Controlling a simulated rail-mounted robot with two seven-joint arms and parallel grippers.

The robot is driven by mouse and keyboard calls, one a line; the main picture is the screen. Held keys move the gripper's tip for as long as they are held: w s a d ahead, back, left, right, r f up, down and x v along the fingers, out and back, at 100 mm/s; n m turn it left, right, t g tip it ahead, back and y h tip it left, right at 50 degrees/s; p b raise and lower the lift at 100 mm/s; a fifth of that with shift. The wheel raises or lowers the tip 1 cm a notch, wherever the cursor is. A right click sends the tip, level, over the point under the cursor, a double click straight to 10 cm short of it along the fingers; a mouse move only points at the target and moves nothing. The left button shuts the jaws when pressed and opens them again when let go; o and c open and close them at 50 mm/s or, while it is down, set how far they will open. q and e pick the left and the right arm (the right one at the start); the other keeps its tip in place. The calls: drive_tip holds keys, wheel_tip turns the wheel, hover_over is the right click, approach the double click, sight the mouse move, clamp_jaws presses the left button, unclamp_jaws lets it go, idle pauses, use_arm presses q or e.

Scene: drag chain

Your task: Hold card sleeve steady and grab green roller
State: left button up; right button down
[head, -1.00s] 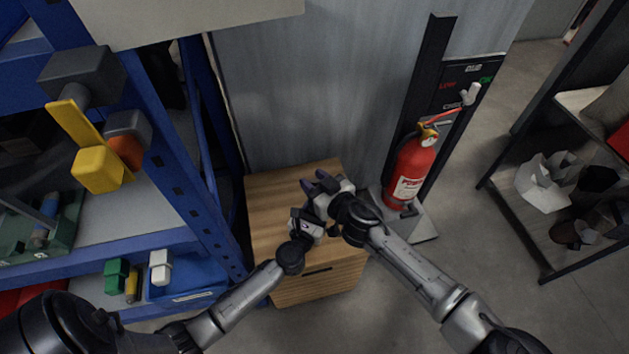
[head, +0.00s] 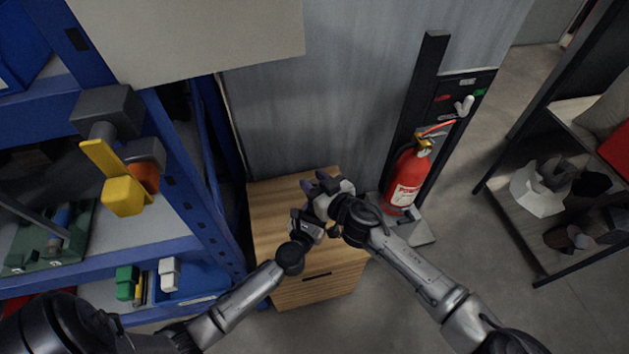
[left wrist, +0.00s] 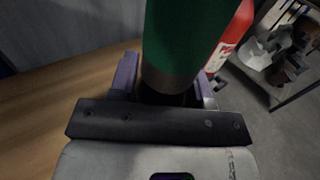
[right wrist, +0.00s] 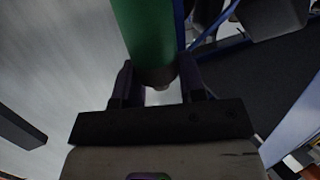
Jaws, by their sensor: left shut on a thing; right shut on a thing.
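A green roller (left wrist: 185,40) stands between the purple fingers of my left gripper (head: 307,222) in the left wrist view, its dark end at the jaws. In the right wrist view a green cylinder (right wrist: 147,35), looking like the same roller, has its end between the fingers of my right gripper (head: 320,184). Both grippers are shut on it. They are close together above the wooden cabinet (head: 274,262). In the head view the roller is hidden by the grippers. I cannot make out a card sleeve.
A blue shelf unit (head: 215,220) on the left holds a yellow-and-grey fixture (head: 122,195), a green block (head: 127,282) and a white block (head: 169,273). A red fire extinguisher (head: 407,180) stands behind my right arm. A dark rack (head: 510,235) is at the right; the floor between is clear.

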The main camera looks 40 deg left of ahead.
use_arm(q)
drive_tip(key=o, duration=1)
drive_tip(key=v, duration=1.2)
drive_tip(key=shift+r, duration=0.15)
